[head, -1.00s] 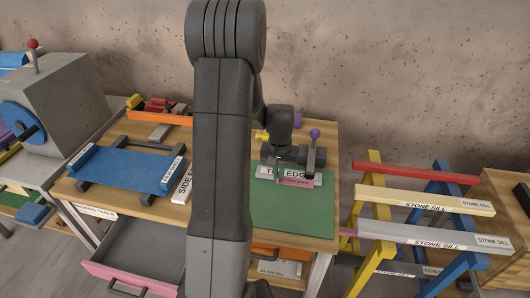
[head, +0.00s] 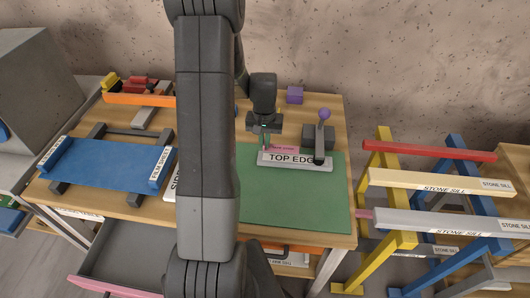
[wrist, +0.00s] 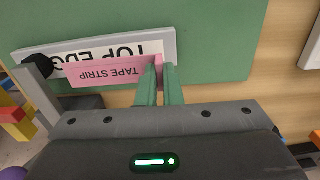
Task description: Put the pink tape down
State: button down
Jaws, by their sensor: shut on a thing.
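The pink tape strip (head: 285,149) is a flat piece labelled "TAPE STRIP". In the wrist view the tape (wrist: 105,73) extends left from my gripper (wrist: 158,78). The gripper's green fingers are shut on the tape's right end. In the head view my gripper (head: 265,143) is at the tape's left end. The tape lies along the far side of the pale "TOP EDGE" piece (head: 266,160). In the wrist view it overlaps that piece (wrist: 168,45). Whether the tape touches it cannot be told.
A green mat (head: 290,200) lies bare in front of the piece. A dark clamp with a purple knob (head: 324,114) stands at its right end. A purple block (head: 295,95) is behind. A blue sheet (head: 110,165) is left, and trestles with sills (head: 430,180) are right.

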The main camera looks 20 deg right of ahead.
aim_at(265, 149)
notch_tip(265, 149, down, 4)
jog(key=shift+f+b, duration=0.15)
jog(key=shift+b, duration=0.95)
jog(key=shift+f, duration=0.25)
jog(key=c, duration=1.6)
grip_release()
jog(key=shift+r, duration=0.1)
notch_tip(265, 149, up, 12)
jog(key=p, duration=0.7)
jog(key=shift+r, duration=0.2)
jog(key=shift+f, duration=0.1)
